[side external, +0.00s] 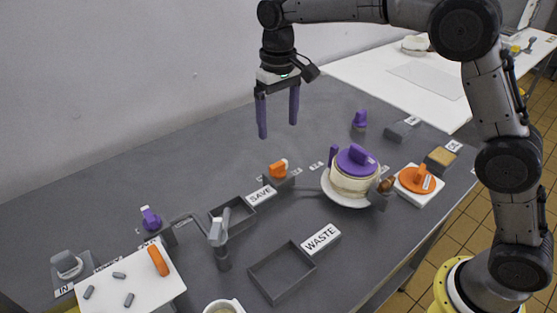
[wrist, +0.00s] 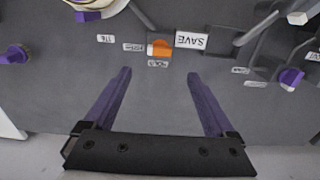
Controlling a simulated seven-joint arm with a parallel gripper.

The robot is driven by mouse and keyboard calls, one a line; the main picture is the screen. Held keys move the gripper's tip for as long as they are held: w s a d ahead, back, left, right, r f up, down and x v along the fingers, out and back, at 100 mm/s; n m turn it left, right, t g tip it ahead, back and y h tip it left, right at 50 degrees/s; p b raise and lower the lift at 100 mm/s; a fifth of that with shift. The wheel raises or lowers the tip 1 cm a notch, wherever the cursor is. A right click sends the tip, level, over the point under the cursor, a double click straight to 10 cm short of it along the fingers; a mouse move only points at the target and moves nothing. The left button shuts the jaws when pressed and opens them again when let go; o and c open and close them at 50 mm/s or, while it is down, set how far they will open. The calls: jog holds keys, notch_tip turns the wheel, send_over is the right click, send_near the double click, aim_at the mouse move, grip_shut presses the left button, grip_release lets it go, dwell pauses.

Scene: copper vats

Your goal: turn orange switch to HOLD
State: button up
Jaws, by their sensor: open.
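The orange switch (side external: 278,169) sits on a small grey block in the middle of the grey table, behind the SAVE label (side external: 262,195). In the wrist view the orange switch (wrist: 159,48) lies beyond the fingertips, roughly centred between them. Small white labels (wrist: 158,63) stand around it; their lettering is too small to read surely, so I cannot tell which position it points to. My gripper (side external: 278,130) is open and empty, its two purple fingers pointing down above the table, apart from the switch. It also shows in the wrist view (wrist: 158,73).
A cream pot with a purple lid (side external: 355,165) stands right of the switch. An orange round knob (side external: 418,180) is farther right. A grey tap (side external: 219,236) and a WASTE tray (side external: 283,286) are in front. A purple switch (side external: 150,218) is at left. Table behind the switch is clear.

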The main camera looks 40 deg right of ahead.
aim_at(279, 164)
notch_tip(279, 164, down, 12)
jog(key=shift+r, duration=0.2)
jog(key=c, duration=1.4)
